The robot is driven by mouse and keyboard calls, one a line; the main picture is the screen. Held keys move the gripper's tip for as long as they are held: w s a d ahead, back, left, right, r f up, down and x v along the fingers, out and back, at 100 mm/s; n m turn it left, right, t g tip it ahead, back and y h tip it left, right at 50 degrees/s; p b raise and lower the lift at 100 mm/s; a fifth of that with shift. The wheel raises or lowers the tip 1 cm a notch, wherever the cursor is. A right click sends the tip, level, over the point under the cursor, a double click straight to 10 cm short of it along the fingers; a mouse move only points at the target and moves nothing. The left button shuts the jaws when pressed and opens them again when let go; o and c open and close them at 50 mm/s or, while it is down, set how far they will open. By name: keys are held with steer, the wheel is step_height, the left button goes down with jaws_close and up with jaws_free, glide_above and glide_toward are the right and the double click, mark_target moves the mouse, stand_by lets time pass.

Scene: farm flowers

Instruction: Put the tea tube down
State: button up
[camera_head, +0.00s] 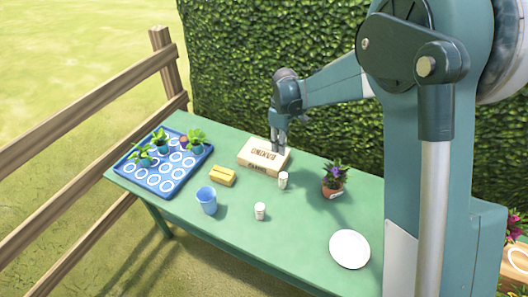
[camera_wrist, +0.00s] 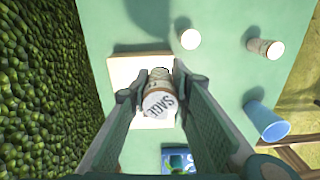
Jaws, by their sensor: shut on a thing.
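My gripper (camera_head: 278,148) is over the light wooden box (camera_head: 254,163) near the back edge of the table. In the wrist view my gripper (camera_wrist: 156,85) is shut on a pale tea tube (camera_wrist: 160,101) with lettering that reads SAGE. The wooden box (camera_wrist: 122,72) lies behind the tube in that view. Whether the tube touches the box, I cannot tell. In the head view the held tube is hard to make out. Two other small white tubes stand on the table, one (camera_head: 283,180) close in front of the box and one (camera_head: 260,211) nearer the front edge.
The green table (camera_head: 300,235) also holds a blue tray (camera_head: 152,184) with potted seedlings, a yellow block (camera_head: 222,177), a blue cup (camera_head: 207,200), a potted purple flower (camera_head: 333,181) and a white plate (camera_head: 349,249). A hedge (camera_head: 260,60) stands behind. The front middle is mostly clear.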

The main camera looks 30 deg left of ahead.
steer(key=r+p, duration=0.1)
steer(key=p, duration=0.1)
glide_above(263, 148)
steer(key=shift+r+n, duration=0.1)
steer(key=shift+n, duration=0.2)
steer(key=shift+f, duration=3.15)
steer(key=shift+d+f+b, duration=0.1)
steer(key=shift+f+b, duration=0.3)
steer(key=shift+f, duration=1.45)
steer(key=shift+f, duration=0.15)
steer(key=o, duration=0.9)
